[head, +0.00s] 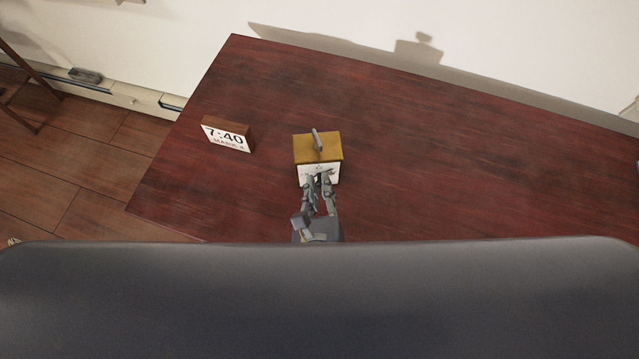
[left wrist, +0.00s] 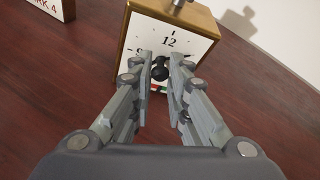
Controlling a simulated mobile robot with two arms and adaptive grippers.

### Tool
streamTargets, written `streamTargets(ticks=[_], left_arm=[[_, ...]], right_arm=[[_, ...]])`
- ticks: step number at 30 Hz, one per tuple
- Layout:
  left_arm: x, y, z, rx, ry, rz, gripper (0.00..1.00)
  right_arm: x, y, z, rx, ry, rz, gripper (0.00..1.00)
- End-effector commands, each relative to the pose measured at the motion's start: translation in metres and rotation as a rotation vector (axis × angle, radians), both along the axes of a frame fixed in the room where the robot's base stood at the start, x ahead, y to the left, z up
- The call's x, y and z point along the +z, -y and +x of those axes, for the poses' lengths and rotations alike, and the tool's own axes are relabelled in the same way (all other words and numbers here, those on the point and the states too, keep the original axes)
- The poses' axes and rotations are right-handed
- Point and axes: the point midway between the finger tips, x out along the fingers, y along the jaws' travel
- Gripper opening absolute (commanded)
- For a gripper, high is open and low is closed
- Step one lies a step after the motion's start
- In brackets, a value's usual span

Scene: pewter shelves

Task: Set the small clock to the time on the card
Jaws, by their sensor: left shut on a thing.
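The small clock (head: 304,152) is a yellow-brown box with a white dial and a grey piece on top. It stands upright on the table, left of its middle. In the left wrist view the clock (left wrist: 192,38) shows a 12 and tick marks, but my fingers hide the lower dial. My left gripper (head: 318,179) is at the dial, its fingers closed on a dark round knob (left wrist: 160,72) at the dial's centre. I cannot read the hands. The card (head: 228,138), a white face on a brown block, reads 7:40 with MARK 4 below.
The dark red table (head: 430,170) is bare to the right of the clock. A white wall (head: 480,40) runs behind the table. The table's left edge is just beyond the card, with tiled floor (head: 80,175) below.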

Motion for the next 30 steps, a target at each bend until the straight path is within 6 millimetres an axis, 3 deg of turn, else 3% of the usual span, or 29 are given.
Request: streamTargets(ticks=[18, 19, 21, 30], left_arm=[[-0.0015, -0.0006, -0.0003, 0.002, -0.006, 0.057, 0.00], [-0.0015, -0.0006, -0.0003, 0.002, -0.007, 0.056, 0.18], [-0.0015, -0.0006, -0.0002, 0.001, -0.006, 0.056, 0.34], [-0.0007, -0.0001, -0.0001, 0.001, -0.005, 0.054, 0.36]], right_arm=[[0.0045, -0.0046, 0.0035, -0.002, 0.006, 0.006, 0.27], [0.0045, -0.0049, 0.0036, -0.002, 0.006, 0.006, 0.27], [0.0045, -0.0050, 0.0036, -0.001, 0.006, 0.007, 0.27], [0.0047, -0.0036, 0.0044, -0.001, 0.006, 0.004, 0.27]])
